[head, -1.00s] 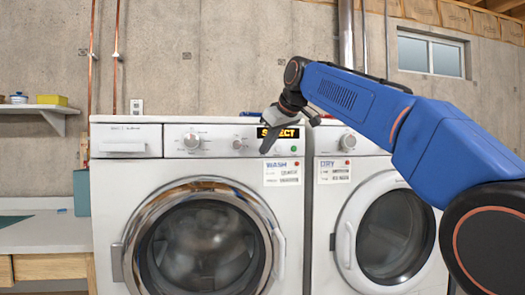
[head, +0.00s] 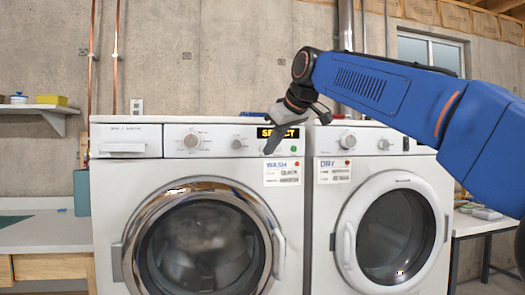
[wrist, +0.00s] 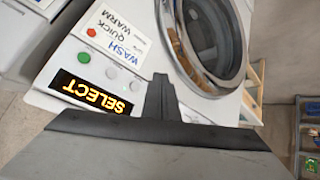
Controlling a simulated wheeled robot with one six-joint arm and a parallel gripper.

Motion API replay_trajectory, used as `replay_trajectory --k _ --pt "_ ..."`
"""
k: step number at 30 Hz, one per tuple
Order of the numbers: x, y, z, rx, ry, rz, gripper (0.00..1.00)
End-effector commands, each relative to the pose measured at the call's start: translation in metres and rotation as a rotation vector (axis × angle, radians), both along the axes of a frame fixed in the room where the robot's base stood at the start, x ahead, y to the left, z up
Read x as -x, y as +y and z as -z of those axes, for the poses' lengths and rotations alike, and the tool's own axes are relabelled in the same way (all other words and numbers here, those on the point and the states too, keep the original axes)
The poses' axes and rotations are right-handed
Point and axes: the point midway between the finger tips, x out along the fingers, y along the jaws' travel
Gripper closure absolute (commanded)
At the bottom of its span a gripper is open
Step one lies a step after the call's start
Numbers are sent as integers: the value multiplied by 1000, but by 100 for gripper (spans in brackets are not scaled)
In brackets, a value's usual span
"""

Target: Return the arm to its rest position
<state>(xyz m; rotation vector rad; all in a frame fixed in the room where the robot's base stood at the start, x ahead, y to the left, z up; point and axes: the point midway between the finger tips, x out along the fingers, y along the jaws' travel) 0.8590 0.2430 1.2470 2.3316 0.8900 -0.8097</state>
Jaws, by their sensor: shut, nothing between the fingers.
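My blue arm reaches in from the right in the head view. My gripper (head: 268,149) is shut and empty, in front of the washer's control panel, just below the lit "SELECT" display (head: 278,132). In the wrist view the gripper (wrist: 160,80) points toward the washer (wrist: 135,65), with the display (wrist: 92,92) to its left. I cannot tell whether the tip touches the panel. The white washer (head: 106,180) has its round door shut.
The dryer (head: 325,210) stands right of the washer, its door shut. A counter (head: 45,236) and a wall shelf (head: 40,108) are at the left. A table (head: 485,222) stands at the right. A window (head: 447,55) is in the concrete wall.

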Motion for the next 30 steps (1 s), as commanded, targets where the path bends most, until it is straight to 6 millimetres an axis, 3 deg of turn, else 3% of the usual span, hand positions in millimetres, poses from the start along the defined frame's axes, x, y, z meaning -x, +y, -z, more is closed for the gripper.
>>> replay_trajectory --k 11,16,23,30 --pt "1 -3 1 0 3 6 100" --pt "14 -31 19 -1 33 55 100" --pt "57 -101 78 -8 115 197 100" --pt "118 -173 159 -20 203 359 100"
